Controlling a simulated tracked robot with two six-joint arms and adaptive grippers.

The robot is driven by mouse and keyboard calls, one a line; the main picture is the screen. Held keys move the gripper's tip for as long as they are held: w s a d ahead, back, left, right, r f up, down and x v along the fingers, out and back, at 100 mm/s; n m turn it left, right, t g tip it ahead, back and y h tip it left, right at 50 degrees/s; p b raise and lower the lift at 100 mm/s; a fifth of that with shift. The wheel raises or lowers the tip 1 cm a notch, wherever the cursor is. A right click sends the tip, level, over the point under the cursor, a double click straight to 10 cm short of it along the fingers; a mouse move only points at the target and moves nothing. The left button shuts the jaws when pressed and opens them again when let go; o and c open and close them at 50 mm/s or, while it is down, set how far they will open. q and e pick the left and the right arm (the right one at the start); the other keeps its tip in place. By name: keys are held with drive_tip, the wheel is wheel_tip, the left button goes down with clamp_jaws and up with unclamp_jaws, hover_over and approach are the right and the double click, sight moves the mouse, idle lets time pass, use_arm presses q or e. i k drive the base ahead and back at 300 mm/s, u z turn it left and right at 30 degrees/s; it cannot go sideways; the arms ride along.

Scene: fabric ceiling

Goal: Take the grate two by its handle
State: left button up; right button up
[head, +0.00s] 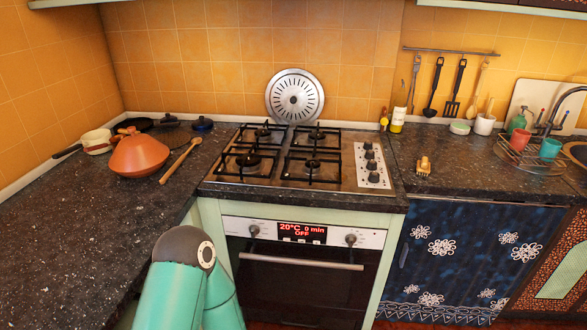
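Black grates lie on the gas hob (225,181): a left grate (245,165) and a right grate (312,168). I cannot tell which of them, if any, is grate two, and I see no clear handle on either. A round slotted metal disc (294,97) leans upright against the tiled wall behind the hob. The oven (303,285) below is shut, with a long handle (301,262) across its door; its inside is too dark to make out. A teal arm of mine shows at the bottom, in front of the counter and oven. Neither gripper is in view.
An orange tagine (139,153), a wooden spoon (180,161) and pans stand left of the hob. A small brush (424,166) and a yellow bottle (398,119) are to its right. A dish rack (531,156) holds cups. The front-left counter is clear.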

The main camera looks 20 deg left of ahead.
sight(284, 176)
drive_tip(key=z, duration=0.15)
drive_tip(key=i, duration=0.95)
drive_tip(key=u, duration=0.05)
